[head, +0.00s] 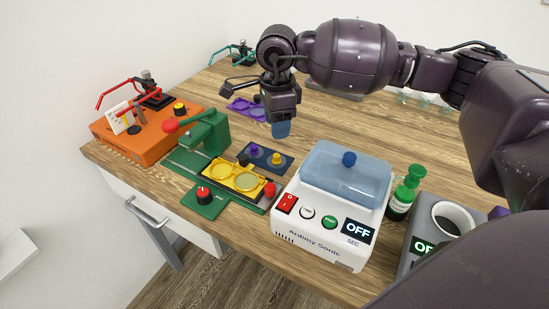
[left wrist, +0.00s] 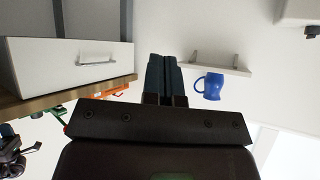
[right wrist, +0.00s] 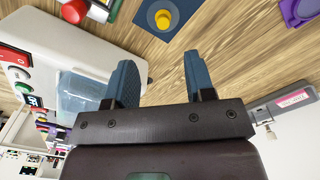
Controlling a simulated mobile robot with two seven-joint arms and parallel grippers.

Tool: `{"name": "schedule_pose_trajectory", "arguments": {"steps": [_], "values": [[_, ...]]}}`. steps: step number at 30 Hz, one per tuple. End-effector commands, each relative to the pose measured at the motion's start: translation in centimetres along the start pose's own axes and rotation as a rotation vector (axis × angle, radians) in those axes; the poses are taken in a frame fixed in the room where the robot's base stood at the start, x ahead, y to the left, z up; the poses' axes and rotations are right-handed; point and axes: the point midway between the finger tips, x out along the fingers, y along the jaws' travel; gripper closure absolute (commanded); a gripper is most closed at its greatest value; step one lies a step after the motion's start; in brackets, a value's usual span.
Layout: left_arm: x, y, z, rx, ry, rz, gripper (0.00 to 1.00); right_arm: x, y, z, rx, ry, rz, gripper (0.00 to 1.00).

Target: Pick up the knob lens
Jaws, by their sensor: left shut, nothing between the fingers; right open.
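A dark blue plate (head: 266,168) lies mid-table in the head view. It carries a small piece with a purple knob (head: 254,150) and one with a yellow knob (head: 276,158); I cannot tell which is the knob lens. The yellow knob also shows at the top of the right wrist view (right wrist: 163,19), beyond the fingertips. My right gripper (head: 281,130) hangs above and behind the plate, fingers down, touching nothing. It is open and empty in the right wrist view (right wrist: 158,72). My left gripper (left wrist: 163,62) is shut and empty, away from the table.
A white cleaner with a blue lid (head: 345,175) stands right of the plate. An orange box (head: 140,140) is far left, a green bottle (head: 403,195) right.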

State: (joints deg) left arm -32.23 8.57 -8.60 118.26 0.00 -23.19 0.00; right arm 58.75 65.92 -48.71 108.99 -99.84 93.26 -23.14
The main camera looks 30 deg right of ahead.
Motion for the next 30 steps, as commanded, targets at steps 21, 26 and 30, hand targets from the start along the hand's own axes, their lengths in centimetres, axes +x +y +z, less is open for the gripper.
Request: {"name": "schedule_pose_trajectory", "arguments": {"steps": [21,26,30], "values": [[0.4,0.1,1.0,0.001,-0.014,0.002,1.00,7.9,-0.5,-0.2,0.001,0.002,0.003,0.51],[0.7,0.2,0.7,0.000,-0.007,0.004,1.00,9.7,-0.5,-0.2,0.000,0.002,0.003,0.51],[0.7,0.3,0.6,-0.002,-0.006,0.004,1.00,9.9,-0.5,-0.2,0.000,0.001,-0.001,0.51]]}}
